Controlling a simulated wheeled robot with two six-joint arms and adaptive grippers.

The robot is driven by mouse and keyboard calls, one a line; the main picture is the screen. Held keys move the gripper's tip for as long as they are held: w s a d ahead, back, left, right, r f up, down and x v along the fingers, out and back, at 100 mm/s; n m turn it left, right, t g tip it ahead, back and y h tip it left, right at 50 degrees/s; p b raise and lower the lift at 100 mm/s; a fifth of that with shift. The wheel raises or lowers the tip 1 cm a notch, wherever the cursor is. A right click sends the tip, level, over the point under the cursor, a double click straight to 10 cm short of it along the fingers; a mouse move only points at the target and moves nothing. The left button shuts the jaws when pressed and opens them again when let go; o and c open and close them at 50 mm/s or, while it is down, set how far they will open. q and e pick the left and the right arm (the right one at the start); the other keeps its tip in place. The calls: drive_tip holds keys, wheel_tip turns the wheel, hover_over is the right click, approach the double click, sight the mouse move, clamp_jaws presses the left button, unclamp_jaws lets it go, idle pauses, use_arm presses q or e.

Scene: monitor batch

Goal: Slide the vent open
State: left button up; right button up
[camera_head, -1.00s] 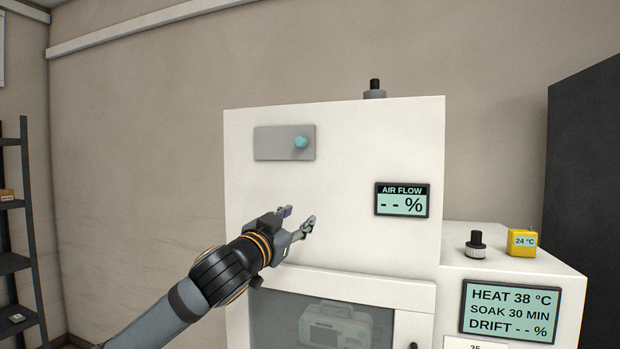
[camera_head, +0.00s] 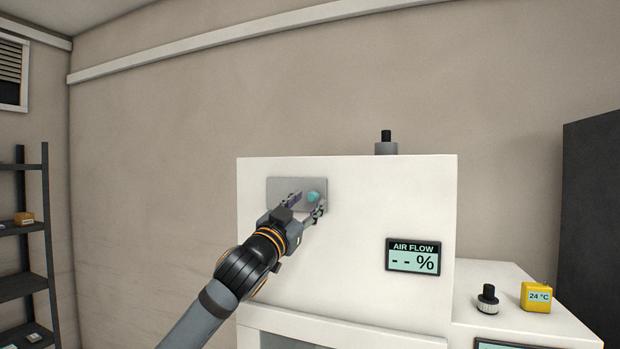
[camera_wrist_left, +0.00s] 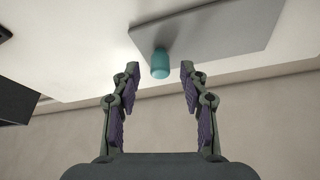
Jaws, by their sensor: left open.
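The vent is a grey rectangular plate (camera_head: 284,187) on the upper left of the white cabinet's front, with a teal knob (camera_head: 313,197) near its right end. My left gripper (camera_head: 308,205) is open and in front of the plate's lower right part. In the left wrist view the teal knob (camera_wrist_left: 160,64) stands out from the grey plate (camera_wrist_left: 220,35). There it lies just beyond and between the tips of my open left fingers (camera_wrist_left: 160,72), with space on both sides. The fingers appear not to touch it. My right gripper is in neither view.
The white cabinet (camera_head: 345,270) carries an air flow display (camera_head: 412,256) reading "- - %". A black knob (camera_head: 487,298) and a yellow 24 °C box (camera_head: 536,297) stand on the lower unit at right. A dark shelf (camera_head: 24,240) stands far left.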

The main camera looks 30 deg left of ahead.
use_arm(q)
drive_tip(key=shift+p+x, duration=0.55)
drive_tip(key=shift+x, duration=0.55)
clamp_jaws()
